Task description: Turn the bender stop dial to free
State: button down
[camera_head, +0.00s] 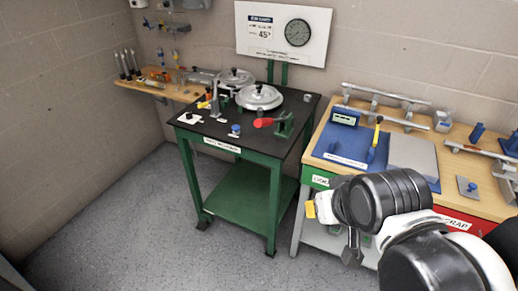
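The bender stands on a green table with a black top (222,137). It has two round silver discs, a front one (260,97) and a rear one (236,76), and a red-handled lever (270,122). A small blue knob (235,129) sits on a pale plate near the table's front edge. I cannot tell if this knob is the stop dial, and its setting is too small to read. A wall board (283,33) behind shows "45°" and a round dark dial (298,32). My gripper (352,250) hangs at lower right, apart from the bender; its fingers are unclear.
A wooden bench (462,205) on the right holds a blue mat (345,146), a grey block (412,154) and metal rails. A wall shelf (170,90) with tools is at back left. The floor (130,215) in front and left is clear.

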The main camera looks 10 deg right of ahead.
aim_at(189, 115)
jog(key=i+j, duration=0.15)
jog(key=i, duration=0.25)
jog(key=i+j, duration=0.15)
jog(key=i, duration=0.25)
jog(key=i+j+u, duration=0.1)
jog(key=i, duration=0.3)
